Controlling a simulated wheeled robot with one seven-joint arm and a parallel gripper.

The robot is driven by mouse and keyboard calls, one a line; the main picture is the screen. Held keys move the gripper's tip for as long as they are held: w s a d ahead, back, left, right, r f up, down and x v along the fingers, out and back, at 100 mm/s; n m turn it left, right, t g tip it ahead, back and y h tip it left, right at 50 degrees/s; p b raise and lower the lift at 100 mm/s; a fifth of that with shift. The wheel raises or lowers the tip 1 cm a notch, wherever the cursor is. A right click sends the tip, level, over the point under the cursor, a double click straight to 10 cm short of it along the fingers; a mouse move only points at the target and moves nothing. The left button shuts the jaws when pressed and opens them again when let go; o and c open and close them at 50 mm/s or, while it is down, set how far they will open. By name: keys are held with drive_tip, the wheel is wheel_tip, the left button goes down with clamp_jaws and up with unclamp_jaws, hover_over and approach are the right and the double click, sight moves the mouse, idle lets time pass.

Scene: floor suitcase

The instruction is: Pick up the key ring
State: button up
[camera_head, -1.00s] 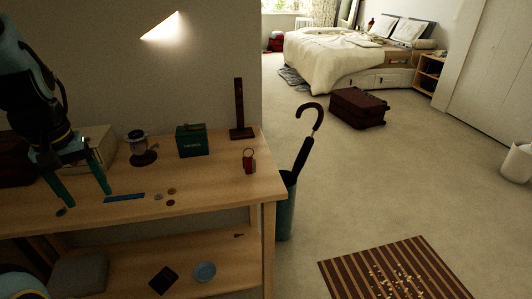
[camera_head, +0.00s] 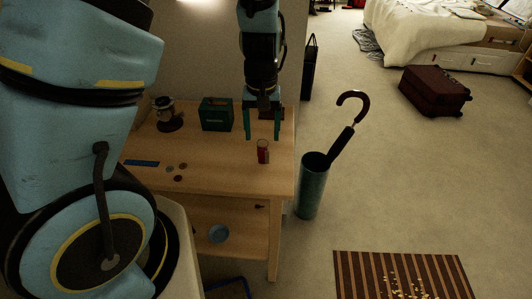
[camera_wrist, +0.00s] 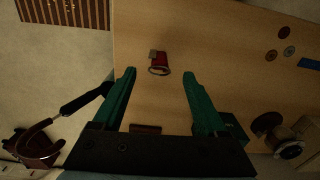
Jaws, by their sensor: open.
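The key ring, which I take to be the small red piece with a metal part (camera_head: 263,152), stands on the wooden table top near its right end. It also shows in the wrist view (camera_wrist: 160,66), just beyond and between my fingertips. My gripper (camera_head: 262,137) points down over that end of the table, its two green fingers wide apart and empty. In the wrist view the gripper (camera_wrist: 159,75) shows a clear gap between its fingers. I see no contact with the red piece.
A green box (camera_head: 216,114), a lantern-like item (camera_head: 167,114), several coins and a blue strip (camera_head: 142,163) share the table top. A bowl (camera_head: 219,234) is on the lower shelf. An umbrella stand (camera_head: 311,187) with an umbrella is right of the table. A suitcase (camera_head: 435,91) lies beyond.

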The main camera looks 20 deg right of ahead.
sight(263, 147)
drive_tip(key=shift+f+p, duration=0.8)
drive_tip(key=shift+f, duration=2.3)
drive_tip(key=shift+d, duration=0.1)
clamp_jaws()
